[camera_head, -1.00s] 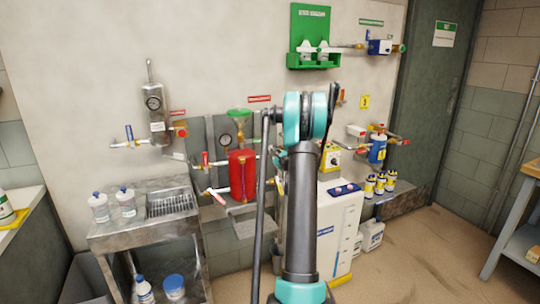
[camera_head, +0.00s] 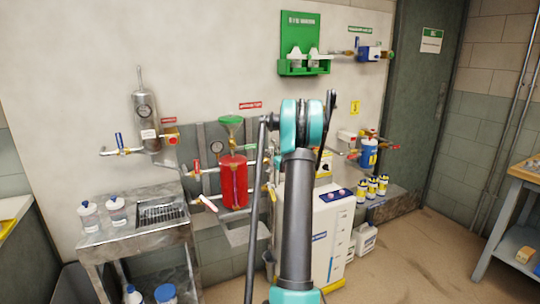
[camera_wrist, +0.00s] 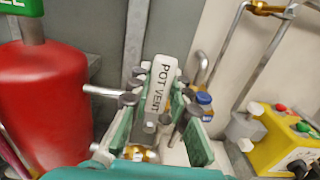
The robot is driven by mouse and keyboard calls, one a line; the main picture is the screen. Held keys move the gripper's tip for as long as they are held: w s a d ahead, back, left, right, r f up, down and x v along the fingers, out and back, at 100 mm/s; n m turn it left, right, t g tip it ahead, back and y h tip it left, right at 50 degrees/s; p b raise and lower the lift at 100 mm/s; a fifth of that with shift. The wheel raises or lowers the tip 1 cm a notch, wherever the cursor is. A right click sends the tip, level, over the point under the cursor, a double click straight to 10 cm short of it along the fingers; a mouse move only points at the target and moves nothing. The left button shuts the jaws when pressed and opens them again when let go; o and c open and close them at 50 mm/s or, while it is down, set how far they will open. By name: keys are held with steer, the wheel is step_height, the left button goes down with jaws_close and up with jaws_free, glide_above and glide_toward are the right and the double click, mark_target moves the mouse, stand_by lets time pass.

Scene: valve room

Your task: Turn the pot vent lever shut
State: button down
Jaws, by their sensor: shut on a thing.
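The pot vent lever (camera_wrist: 158,88), a pale plate lettered "POT VENT", stands upright in the middle of the wrist view. My gripper (camera_wrist: 160,108) is shut on it, with one green finger on each side. A silver pipe (camera_wrist: 101,91) runs from the red pot (camera_wrist: 42,103) towards the lever. The lever's long side lies roughly across this pipe. A brass part shows below the lever, partly hidden by my gripper. In the head view the red pot (camera_head: 234,182) hangs on the wall under a green funnel; my arm hides the lever and gripper there.
A blue-capped fitting (camera_wrist: 203,99) sits close to the right finger. A yellow box with buttons (camera_wrist: 285,140) is at the lower right. In the head view a white cabinet (camera_head: 328,235) stands right of the pot, and a metal sink bench (camera_head: 140,232) stands left.

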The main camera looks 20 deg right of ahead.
steer(key=shift+s+d, duration=0.1)
stand_by(0.3)
steer(key=c, duration=1.4)
jaws_free()
steer(key=shift+o, duration=0.2)
steer(key=s, duration=1.2)
steer(key=shift+d, duration=0.2)
